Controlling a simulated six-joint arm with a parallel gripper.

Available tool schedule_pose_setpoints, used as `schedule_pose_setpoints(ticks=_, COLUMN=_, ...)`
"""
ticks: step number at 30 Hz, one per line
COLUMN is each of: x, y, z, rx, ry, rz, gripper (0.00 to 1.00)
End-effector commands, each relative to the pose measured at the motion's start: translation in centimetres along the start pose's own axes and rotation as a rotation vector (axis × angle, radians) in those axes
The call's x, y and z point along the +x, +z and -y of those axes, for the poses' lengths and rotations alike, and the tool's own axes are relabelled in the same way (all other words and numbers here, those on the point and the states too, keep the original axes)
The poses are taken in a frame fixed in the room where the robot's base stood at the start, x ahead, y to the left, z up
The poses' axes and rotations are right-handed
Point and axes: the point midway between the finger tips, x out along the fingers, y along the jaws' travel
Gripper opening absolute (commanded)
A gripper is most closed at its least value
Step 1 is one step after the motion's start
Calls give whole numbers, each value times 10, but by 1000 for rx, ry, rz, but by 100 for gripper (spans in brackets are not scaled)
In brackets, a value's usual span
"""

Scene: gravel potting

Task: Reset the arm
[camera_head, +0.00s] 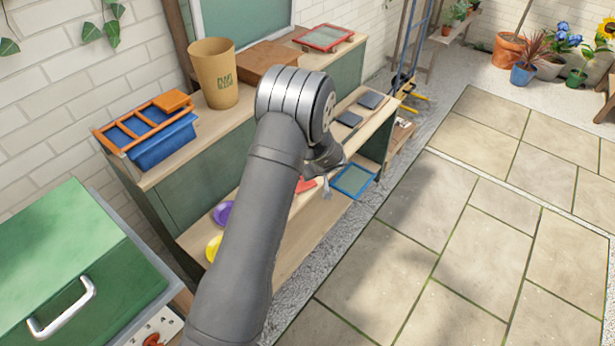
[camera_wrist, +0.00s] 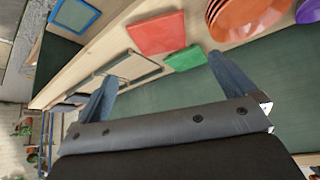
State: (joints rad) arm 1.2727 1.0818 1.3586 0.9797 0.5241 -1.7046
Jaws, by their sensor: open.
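My gripper (camera_wrist: 160,92) shows in the wrist view with its two blue-grey fingers spread wide and nothing between them. In the head view my arm reaches across the bench, and its wrist hides most of the gripper. In the wrist view the fingers are in front of the bench's shelf and green panel (camera_wrist: 225,90). A red flat block (camera_wrist: 156,33) and a green flat block (camera_wrist: 186,58) lie on the shelf beyond the fingers.
A blue-framed sieve (camera_head: 353,180) lies on the lower shelf. Orange dishes (camera_wrist: 243,15) are stacked there. A blue bin (camera_head: 165,143) and a paper-brown pot (camera_head: 214,75) stand on the upper shelf. A green lidded box (camera_head: 75,265) is at front left. The paving (camera_head: 450,230) at right is clear.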

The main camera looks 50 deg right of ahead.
Motion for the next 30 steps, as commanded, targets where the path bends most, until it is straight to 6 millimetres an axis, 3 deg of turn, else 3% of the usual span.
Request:
schedule_pose_setpoints(ticks=6, x=-13, y=0, z=0, rx=0, ry=0, rz=0, gripper=100)
schedule_pose_setpoints(ticks=17, x=-12, y=0, z=0, rx=0, ry=-1, rz=0, gripper=100)
schedule_pose_setpoints(ticks=23, x=3, y=0, z=1, rx=0, ry=-2, rz=1, gripper=100)
schedule_pose_setpoints(ticks=30, x=42, y=1, z=1, rx=0, ry=-2, rz=2, gripper=100)
